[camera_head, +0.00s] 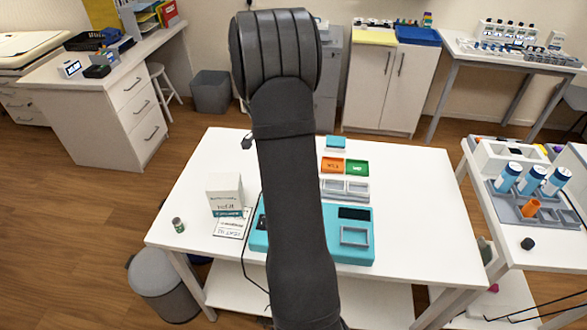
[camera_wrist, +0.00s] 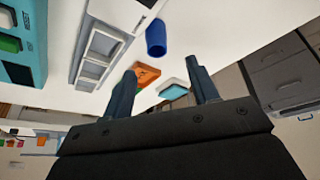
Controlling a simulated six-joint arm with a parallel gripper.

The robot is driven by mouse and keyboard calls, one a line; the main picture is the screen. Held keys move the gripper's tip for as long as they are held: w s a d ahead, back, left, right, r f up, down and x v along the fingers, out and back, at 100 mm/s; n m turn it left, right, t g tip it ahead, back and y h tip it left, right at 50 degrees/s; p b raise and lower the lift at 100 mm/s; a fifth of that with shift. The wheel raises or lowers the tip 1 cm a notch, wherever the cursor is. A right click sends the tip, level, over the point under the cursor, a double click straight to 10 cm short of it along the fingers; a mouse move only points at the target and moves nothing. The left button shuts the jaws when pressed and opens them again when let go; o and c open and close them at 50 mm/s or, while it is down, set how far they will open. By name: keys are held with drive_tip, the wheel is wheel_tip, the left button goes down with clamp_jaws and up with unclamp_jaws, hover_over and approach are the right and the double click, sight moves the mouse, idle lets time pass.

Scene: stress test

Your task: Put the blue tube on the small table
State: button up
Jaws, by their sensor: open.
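A blue tube (camera_wrist: 156,38) stands on the white middle table (camera_head: 190,215), beside a grey compartment tray, in the wrist view. It is hidden behind my arm in the head view. My gripper (camera_wrist: 160,68) is open, its two dark fingers apart with nothing held between them. The tube lies beyond the fingertips and looks apart from them. In the head view my arm covers the gripper. A smaller white table (camera_head: 562,250) stands at the right; I cannot tell which table is the small one named.
The middle table holds a teal device (camera_head: 384,246), grey tray (camera_head: 358,190), orange tray (camera_head: 332,166), green tray (camera_head: 357,168), white box (camera_head: 224,192) and small jar (camera_head: 178,225).

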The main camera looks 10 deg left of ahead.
drive_tip(key=x, duration=0.9)
drive_tip(key=shift+s+d+f, duration=0.1)
drive_tip(key=shift+d+f, duration=0.05)
drive_tip(key=shift+f, duration=0.1)
drive_tip(key=c, duration=1.1)
drive_tip(key=shift+r, duration=0.1)
wheel_tip(320, 180, up, 4)
drive_tip(key=shift+f, duration=0.1)
drive_tip(key=s+d+r, duration=0.4)
drive_tip(key=d+r, duration=0.3)
drive_tip(key=d, duration=0.4)
drive_tip(key=s+f+n+y, duration=0.1)
drive_tip(key=n, duration=0.1)
drive_tip(key=s+n+y, duration=0.1)
drive_tip(key=s+n, duration=0.1)
drive_tip(key=n, duration=0.1)
drive_tip(key=s+f+n+t, duration=0.1)
drive_tip(key=n, duration=0.1)
drive_tip(key=shift+s+f+n+y, duration=0.2)
drive_tip(key=shift+f+n+y, duration=0.1)
drive_tip(key=shift+f+y, duration=0.1)
